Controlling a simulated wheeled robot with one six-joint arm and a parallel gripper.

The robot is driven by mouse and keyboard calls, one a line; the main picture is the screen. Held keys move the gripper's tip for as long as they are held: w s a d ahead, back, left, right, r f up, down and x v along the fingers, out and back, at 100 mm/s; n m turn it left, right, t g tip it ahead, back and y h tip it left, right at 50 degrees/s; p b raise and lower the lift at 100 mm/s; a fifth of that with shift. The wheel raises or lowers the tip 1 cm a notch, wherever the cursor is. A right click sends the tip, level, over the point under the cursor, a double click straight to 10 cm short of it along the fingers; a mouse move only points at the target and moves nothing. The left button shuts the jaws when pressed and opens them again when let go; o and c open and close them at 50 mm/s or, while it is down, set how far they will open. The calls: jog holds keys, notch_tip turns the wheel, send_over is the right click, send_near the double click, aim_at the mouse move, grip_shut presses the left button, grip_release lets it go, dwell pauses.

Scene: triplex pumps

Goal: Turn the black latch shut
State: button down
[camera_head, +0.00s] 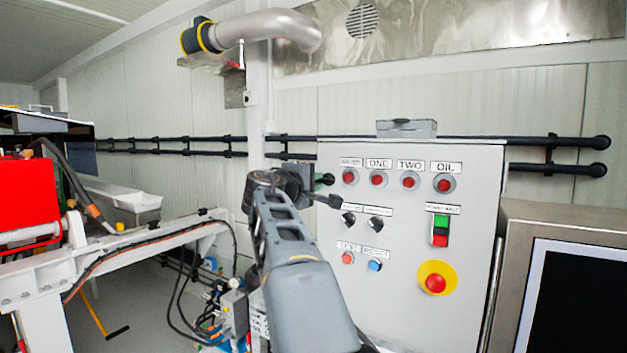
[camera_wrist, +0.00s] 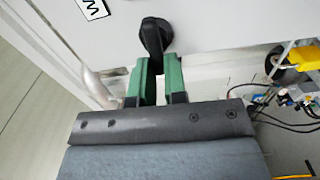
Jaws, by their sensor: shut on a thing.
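The black latch (camera_wrist: 155,36) sits on a pale panel face at the top middle of the wrist view. My gripper (camera_wrist: 158,68) has two green fingers, one on each side of the latch's near end, and is shut on it. In the head view my gripper (camera_head: 324,180) is at the upper left edge of the grey control cabinet (camera_head: 405,290).
The cabinet front carries red buttons (camera_head: 378,180), black knobs, a green and red switch and a red emergency stop (camera_head: 435,283). A screen (camera_head: 580,295) stands at the right. A red machine (camera_head: 30,200) and hoses are at the left. Cables and fittings (camera_wrist: 290,90) lie right of my gripper.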

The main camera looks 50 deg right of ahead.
jog(key=shift+n, duration=0.3)
dwell(0.4)
jog(key=c, duration=1.2)
grip_release()
jog(key=shift+o, duration=0.2)
jog(key=b+v, duration=0.3)
jog(key=v, duration=1)
jog(key=shift+a+b, duration=0.3)
jog(key=shift+a, duration=0.1)
jog(key=shift+f, duration=0.1)
jog(key=w+a+f+y, duration=0.1)
jog(key=a+f+y, duration=0.15)
jog(key=f, duration=0.45)
jog(key=w+a+f+t+y, duration=0.1)
jog(key=f+y, duration=0.2)
jog(key=f, duration=0.4)
jog(key=w+a+f+y, duration=0.2)
jog(key=f+y, duration=0.1)
jog(key=f, duration=0.5)
jog(key=s+a+f+m+g+y, duration=0.1)
jog(key=s+a+f+y, duration=0.3)
jog(key=f, duration=0.6)
jog(key=s+a+f+m+g+y, duration=0.1)
jog(key=s+a+f+m+y, duration=0.1)
jog(key=s+a+f+y, duration=0.3)
jog(key=s+a+f+p, duration=0.1)
jog(key=s+a+f, duration=0.3)
jog(key=a+f, duration=0.1)
jog(key=shift+a+f, duration=0.25)
